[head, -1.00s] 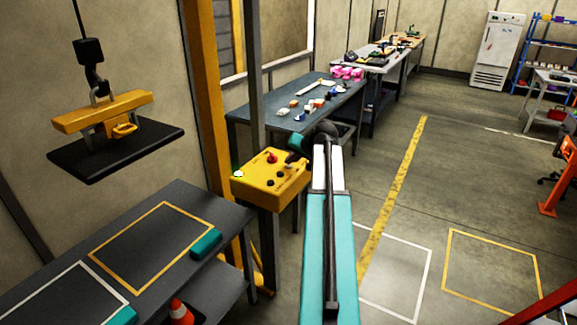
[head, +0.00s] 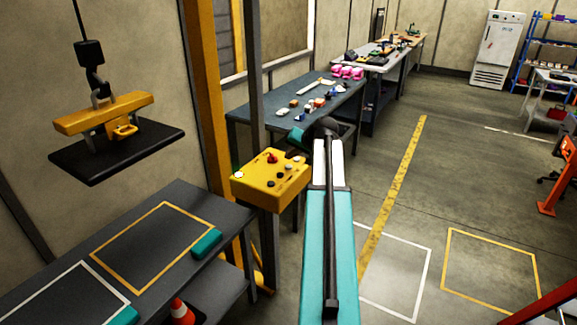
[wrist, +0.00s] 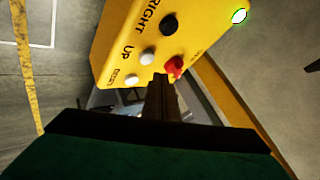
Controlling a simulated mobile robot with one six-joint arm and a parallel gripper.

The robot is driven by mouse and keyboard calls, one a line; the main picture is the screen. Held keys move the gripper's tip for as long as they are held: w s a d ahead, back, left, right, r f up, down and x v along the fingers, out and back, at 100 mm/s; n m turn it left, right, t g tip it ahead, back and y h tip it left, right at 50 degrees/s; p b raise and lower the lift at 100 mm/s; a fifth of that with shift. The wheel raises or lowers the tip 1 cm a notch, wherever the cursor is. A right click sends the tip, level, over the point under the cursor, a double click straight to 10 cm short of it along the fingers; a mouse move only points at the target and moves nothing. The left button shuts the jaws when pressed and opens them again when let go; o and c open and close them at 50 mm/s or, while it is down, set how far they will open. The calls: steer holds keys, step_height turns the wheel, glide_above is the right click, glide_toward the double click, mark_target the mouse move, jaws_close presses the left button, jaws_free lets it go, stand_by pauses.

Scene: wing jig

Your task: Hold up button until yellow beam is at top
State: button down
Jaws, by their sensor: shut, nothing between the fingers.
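The yellow beam (head: 104,112) hangs at left on a hook and cable, with a dark plate (head: 118,152) below it, clear of the bench. The yellow control box (head: 262,185) stands right of the bench. In the wrist view, the white button beside the UP label (wrist: 148,57) shows uncovered. Another white button (wrist: 132,79), a black button (wrist: 168,24) and a red knob (wrist: 174,67) are near it. My gripper (wrist: 160,82) is shut and empty, its tips close to the box's edge near the red knob. I cannot tell whether they touch the box.
A dark bench (head: 178,190) with taped outlines is at left. A yellow post (head: 206,90) stands behind the box. A blue-topped table (head: 255,112) with small parts lies beyond. The floor (head: 470,180) at right is mostly open.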

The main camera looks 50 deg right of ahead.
mark_target(291, 167)
steer(key=shift+r+p, duration=0.85)
steer(key=shift+r, duration=1.1)
